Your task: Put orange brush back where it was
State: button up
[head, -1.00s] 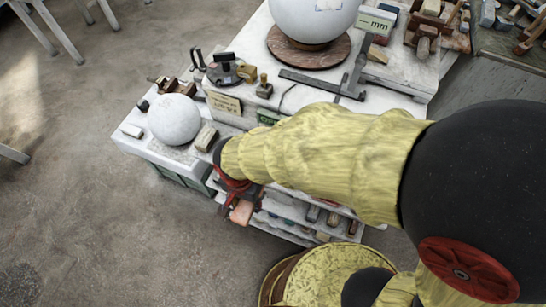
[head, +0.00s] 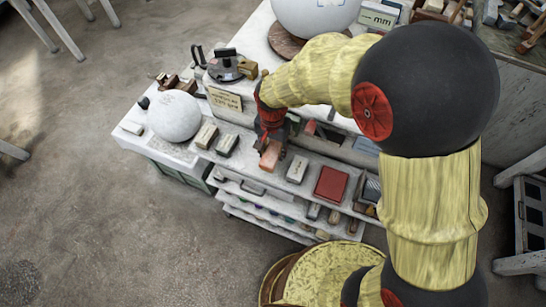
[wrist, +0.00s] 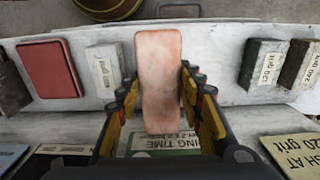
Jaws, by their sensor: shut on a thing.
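The thing in my gripper is a plain pinkish-orange block (wrist: 158,75), and no bristles show on it. My gripper (wrist: 159,90) is shut on it, one yellow-and-black finger against each long side. In the head view the block (head: 270,155) hangs from my red gripper (head: 270,138) at the white ledge (head: 258,176). It is over a gap in the row of blocks, between a dark block with a pale label (head: 227,145) and a pale block (head: 297,169). I cannot tell whether it touches the ledge.
A red block (head: 331,184) lies right of the pale block. Another labelled block (head: 206,136) and a white plaster sphere (head: 174,117) stand to the left. Signs (head: 224,99) and a big sphere (head: 314,14) are on the step behind. Lower shelves hold small items.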

aim_at(273, 150)
jog(key=shift+w+f+b, duration=0.15)
jog(key=shift+f+b, duration=0.05)
jog(key=shift+f, duration=1.05)
jog(key=shift+w+f+b, duration=0.1)
jog(key=shift+f+b, duration=0.05)
jog(key=shift+f, duration=1.05)
jog(key=shift+f, duration=0.1)
jog(key=o, duration=1.1)
notch_tip(273, 150, up, 12)
jog(key=shift+r+p, duration=0.1)
jog(key=shift+p, duration=0.65)
